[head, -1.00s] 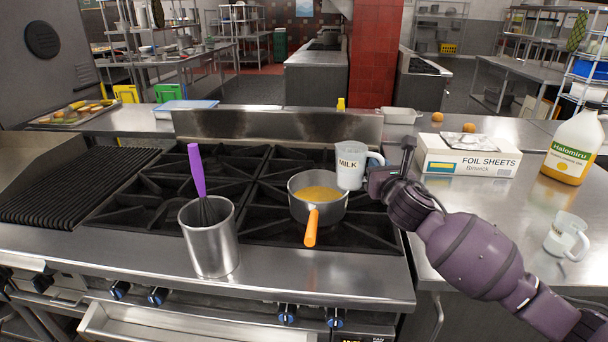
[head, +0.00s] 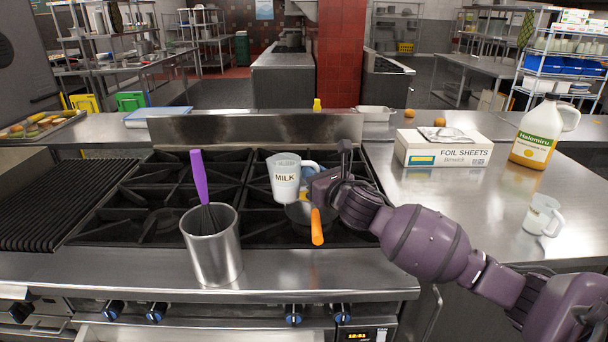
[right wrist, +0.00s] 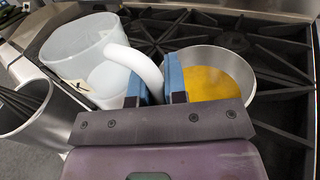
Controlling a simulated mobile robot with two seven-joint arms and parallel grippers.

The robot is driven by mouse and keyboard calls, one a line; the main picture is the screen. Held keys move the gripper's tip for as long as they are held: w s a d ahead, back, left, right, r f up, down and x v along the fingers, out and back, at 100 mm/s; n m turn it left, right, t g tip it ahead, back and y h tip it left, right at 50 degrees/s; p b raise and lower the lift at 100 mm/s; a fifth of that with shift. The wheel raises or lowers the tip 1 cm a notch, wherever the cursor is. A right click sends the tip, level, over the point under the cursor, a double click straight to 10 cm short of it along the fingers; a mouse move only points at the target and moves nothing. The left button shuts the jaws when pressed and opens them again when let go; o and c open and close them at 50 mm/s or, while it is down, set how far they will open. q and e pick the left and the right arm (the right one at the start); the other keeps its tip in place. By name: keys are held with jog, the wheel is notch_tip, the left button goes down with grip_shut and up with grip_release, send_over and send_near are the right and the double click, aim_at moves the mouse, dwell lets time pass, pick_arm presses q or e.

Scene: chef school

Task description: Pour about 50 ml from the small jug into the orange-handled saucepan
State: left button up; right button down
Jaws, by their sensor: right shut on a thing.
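My right gripper (head: 320,180) is shut on the handle of a translucent white jug marked MILK (head: 286,180). The jug is held in the air over the stove, roughly upright. In the right wrist view the jug (right wrist: 82,52) is left of the blue fingertips (right wrist: 158,82); what it holds is hard to tell. The orange-handled saucepan (head: 298,214) stands on the burner grate, partly hidden by the jug and gripper, its orange handle (head: 317,228) toward me. The right wrist view shows orange-yellow contents in the saucepan (right wrist: 246,72), to the right of the fingers. My left gripper is out of view.
A steel pot (head: 214,250) with a purple-handled whisk (head: 198,178) stands front left of the saucepan. On the right counter are a foil sheets box (head: 445,150), a Halomiru bottle (head: 536,135) and another clear jug (head: 543,215). Left burners are clear.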

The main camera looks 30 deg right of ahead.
jog(key=shift+s+r, duration=0.1)
dwell(0.4)
jog(key=shift+w+d+f+m+g, duration=0.25)
jog(key=shift+d+f+m+g, duration=0.15)
jog(key=shift+f+m, duration=0.35)
jog(key=shift+w+d+f+m+g, duration=0.2)
jog(key=shift+d+f+m+g, duration=0.2)
jog(key=shift+f+m, duration=0.3)
jog(key=shift+w+d+r+m+g+y, duration=0.2)
jog(key=shift+d+m+g+y, duration=0.25)
jog(key=shift+m, duration=0.3)
jog(key=shift+f+m+g+y+p, duration=0.5)
jog(key=shift+m+g, duration=0.05)
jog(key=shift+m, duration=0.35)
jog(key=shift+f+m+g+y+p, duration=0.45)
jog(key=shift+f+m+g, duration=0.05)
jog(key=shift+m, duration=0.4)
jog(key=shift+r+p, duration=0.1)
jog(key=shift+p, duration=0.35)
